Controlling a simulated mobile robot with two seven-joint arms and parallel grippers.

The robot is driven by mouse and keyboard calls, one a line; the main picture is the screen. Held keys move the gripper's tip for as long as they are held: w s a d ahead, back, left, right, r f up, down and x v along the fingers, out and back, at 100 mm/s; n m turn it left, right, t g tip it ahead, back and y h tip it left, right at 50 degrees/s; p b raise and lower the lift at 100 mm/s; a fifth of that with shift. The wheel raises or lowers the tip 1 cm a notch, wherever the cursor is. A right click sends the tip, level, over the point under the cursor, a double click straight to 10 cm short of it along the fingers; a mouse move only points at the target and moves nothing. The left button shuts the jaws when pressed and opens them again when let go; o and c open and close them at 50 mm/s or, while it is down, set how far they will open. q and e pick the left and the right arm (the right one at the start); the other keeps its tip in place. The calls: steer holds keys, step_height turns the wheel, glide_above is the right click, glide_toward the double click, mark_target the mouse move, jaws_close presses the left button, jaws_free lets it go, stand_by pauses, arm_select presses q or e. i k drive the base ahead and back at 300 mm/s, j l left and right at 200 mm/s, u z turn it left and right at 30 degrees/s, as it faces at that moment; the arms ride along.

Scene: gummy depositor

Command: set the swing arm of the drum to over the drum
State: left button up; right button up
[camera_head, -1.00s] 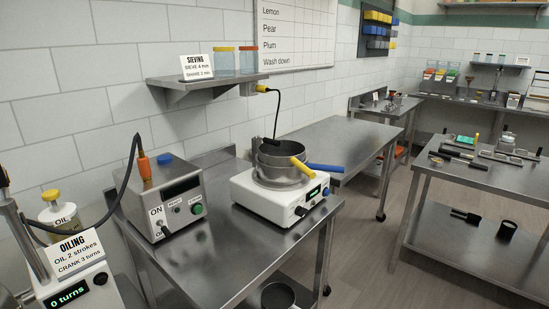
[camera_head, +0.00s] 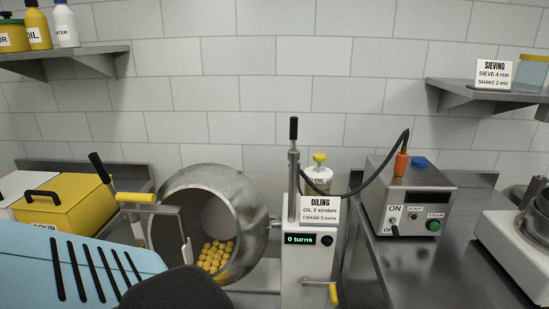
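The steel drum (camera_head: 172,191) is in the middle left of the head view, its open mouth facing me and tilted, with several yellow gummies (camera_head: 215,255) inside. A bracket-like metal arm (camera_head: 165,211) with a yellow grip (camera_head: 136,197) stands in front of the drum's left side. It looks like the swing arm, but I cannot tell for sure. Its grip points left, beside the drum. A blue and black part of my own body hides the lower left, including the drum's lower left. Neither of my grippers is in view.
Right of the drum is the oiling unit (camera_head: 303,270) with a tall lever, a "0 turns" display and a yellow-handled crank (camera_head: 333,293). A yellow box (camera_head: 65,205) is at left. A steam unit (camera_head: 410,200) and white sieve machine (camera_head: 510,245) are at right.

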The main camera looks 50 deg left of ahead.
mark_target(293, 153)
steer(key=u, duration=1.4)
steer(key=k+u, duration=0.15)
steer(key=u, duration=0.15)
